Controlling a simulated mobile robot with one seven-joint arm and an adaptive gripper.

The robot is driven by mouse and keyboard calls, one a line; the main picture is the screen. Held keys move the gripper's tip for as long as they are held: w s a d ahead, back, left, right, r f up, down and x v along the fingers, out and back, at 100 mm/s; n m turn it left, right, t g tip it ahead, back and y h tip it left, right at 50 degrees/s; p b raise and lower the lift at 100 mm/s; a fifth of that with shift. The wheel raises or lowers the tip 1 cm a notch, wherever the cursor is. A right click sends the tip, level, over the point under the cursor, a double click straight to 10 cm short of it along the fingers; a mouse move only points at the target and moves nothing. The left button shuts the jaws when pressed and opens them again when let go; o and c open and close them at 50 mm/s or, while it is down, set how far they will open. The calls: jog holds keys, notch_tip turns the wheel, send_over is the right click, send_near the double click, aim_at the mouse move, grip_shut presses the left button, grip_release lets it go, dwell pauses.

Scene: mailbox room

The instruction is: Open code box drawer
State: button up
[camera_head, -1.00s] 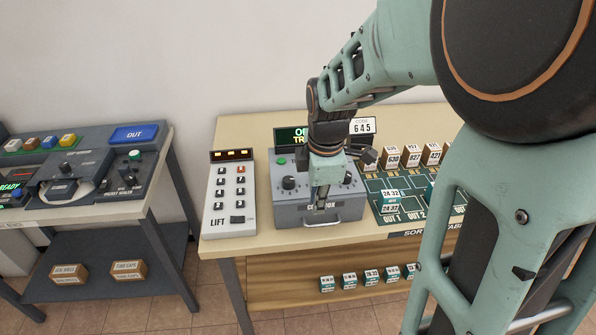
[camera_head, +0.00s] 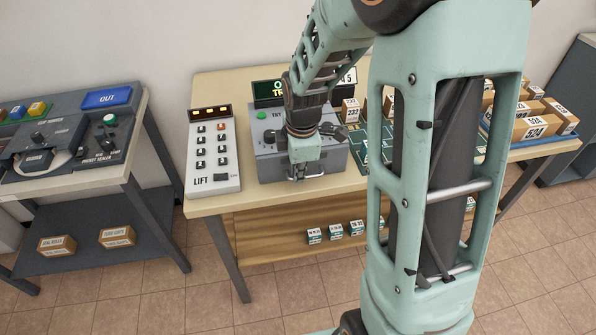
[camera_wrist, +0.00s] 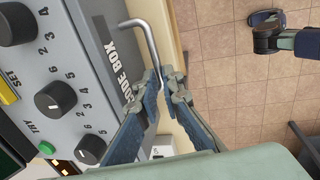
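The grey code box (camera_head: 264,165) stands on the table beside the lift keypad; its drawer looks closed. In the wrist view its face (camera_wrist: 82,110) shows dark knobs, a green TRY button (camera_wrist: 90,149) and a CODE BOX label (camera_wrist: 122,57). The bent metal drawer handle (camera_wrist: 147,37) sticks out from the front. My gripper (camera_wrist: 165,75) is at this handle, its fingertips close together with the bar between them. The fingers hide the lower part of the handle. In the head view my gripper (camera_head: 304,170) covers much of the box front.
The lift keypad (camera_head: 213,156) stands left of the box. Parcels (camera_head: 541,124) lie at the right of the table. A grey machine bench (camera_head: 150,205) stands at the left. Tiled floor in front is free. My arm hides part of the table.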

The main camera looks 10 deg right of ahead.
jog(key=shift+o, duration=0.4)
jog(key=shift+s, duration=0.1)
jog(key=shift+o, duration=1.2)
jog(key=shift+r+p, duration=0.65)
jog(key=shift+r, duration=0.15)
notch_tip(320, 180, up, 11)
jog(key=s+p, duration=0.2)
jog(key=p, duration=0.6)
jog(key=shift+f, duration=0.15)
notch_tip(320, 180, up, 7)
jog(key=s, duration=0.1)
jog(key=shift+s+r, duration=0.2)
